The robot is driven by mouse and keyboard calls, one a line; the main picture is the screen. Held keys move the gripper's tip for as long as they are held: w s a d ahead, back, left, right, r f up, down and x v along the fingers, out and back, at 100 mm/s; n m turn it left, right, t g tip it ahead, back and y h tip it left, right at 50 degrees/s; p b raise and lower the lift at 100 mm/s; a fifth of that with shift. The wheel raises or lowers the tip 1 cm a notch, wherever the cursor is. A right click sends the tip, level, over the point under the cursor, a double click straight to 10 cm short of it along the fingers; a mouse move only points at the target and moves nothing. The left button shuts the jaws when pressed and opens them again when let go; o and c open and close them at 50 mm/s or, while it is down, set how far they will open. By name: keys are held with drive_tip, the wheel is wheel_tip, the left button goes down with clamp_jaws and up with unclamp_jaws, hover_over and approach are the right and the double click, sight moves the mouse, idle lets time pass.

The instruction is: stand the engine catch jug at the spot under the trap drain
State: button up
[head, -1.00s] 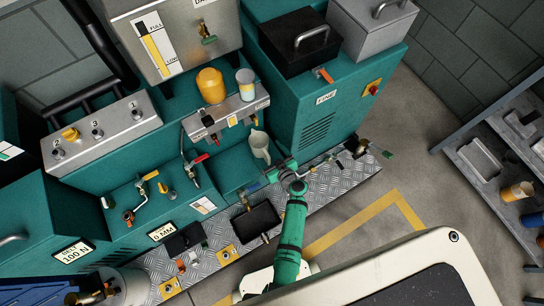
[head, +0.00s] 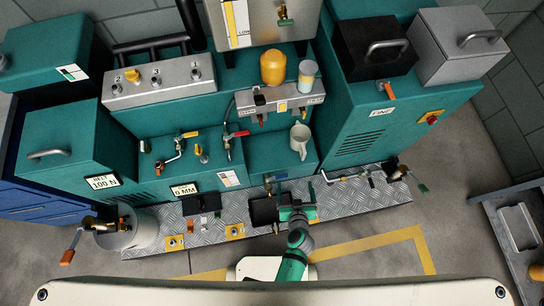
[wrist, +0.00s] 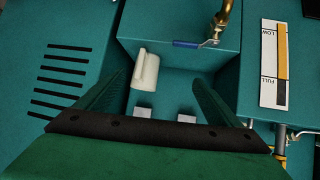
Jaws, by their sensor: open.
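A cream jug (head: 300,138) with a side handle stands upright on a teal ledge (head: 265,160). It also shows in the wrist view (wrist: 145,72), ahead of the fingers and apart from them. My gripper (head: 298,198) is open and empty in front of the ledge, below the jug in the head view; its spread fingers show in the wrist view (wrist: 160,80). A brass drain valve with a blue lever (wrist: 190,43) sits on the ledge's front face; it looks small in the head view (head: 268,182). A black tray (head: 264,210) lies below it, partly hidden by my gripper.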

drive_tip(key=s+a+r+t+h, duration=0.1)
drive_tip(key=s+a+r, duration=0.3)
drive_tip(key=s+r, duration=0.6)
drive_tip(key=s+a+r+t, duration=0.1)
drive_tip(key=s+a+r, duration=0.1)
drive_tip(key=r, duration=0.8)
drive_tip(key=s+a+r+t+y, duration=0.1)
drive_tip(key=s+a+r+t, duration=0.1)
drive_tip(key=r, duration=0.8)
drive_tip(key=shift+s+a+r+m, duration=0.3)
drive_tip(key=shift+s+a+r, duration=0.05)
drive_tip(key=shift+s+a, duration=0.25)
